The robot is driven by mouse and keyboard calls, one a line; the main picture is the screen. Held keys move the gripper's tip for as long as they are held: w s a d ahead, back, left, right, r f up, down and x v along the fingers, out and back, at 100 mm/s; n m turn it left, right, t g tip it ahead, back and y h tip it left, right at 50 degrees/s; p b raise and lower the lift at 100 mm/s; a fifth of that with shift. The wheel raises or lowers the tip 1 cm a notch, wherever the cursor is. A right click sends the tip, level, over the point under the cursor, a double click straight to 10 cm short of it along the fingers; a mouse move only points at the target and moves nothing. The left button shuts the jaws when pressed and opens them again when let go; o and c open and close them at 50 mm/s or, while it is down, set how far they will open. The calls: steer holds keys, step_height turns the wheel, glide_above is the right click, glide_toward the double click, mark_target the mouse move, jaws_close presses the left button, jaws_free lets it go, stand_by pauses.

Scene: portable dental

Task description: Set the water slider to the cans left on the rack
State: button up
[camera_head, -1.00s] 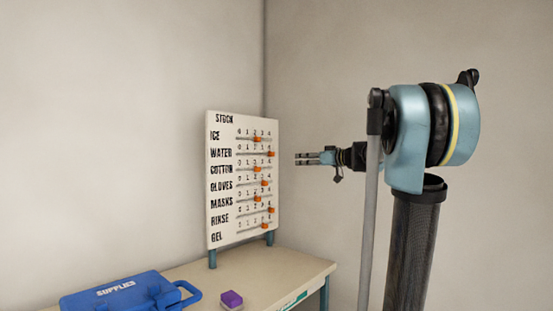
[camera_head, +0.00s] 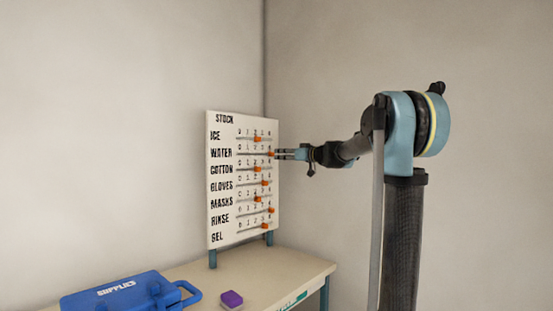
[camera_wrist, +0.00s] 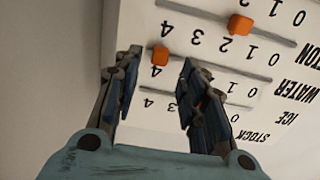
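The white stock board (camera_head: 222,200) stands on the table with labelled rows of sliders and numbers. The water slider's orange knob (camera_head: 271,154) sits at the far right end of its track, by the 4. It also shows in the wrist view (camera_wrist: 160,55), where the board appears upside down. My gripper (camera_head: 279,153) is in front of the board's right edge at the water row. In the wrist view my gripper (camera_wrist: 160,62) is open, and the knob appears between its fingertips; I cannot tell whether they touch it. No rack or cans are in view.
The cotton knob (camera_wrist: 240,25) is on the neighbouring track. Other orange knobs line the rows below. A blue supplies case (camera_head: 120,294) and a purple block (camera_head: 231,299) are on the table (camera_head: 285,263) below. The space right of the board is clear apart from my arm.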

mark_target(274, 154)
steer(key=shift+x, duration=2.45)
steer(key=shift+c, duration=0.5)
jaws_close()
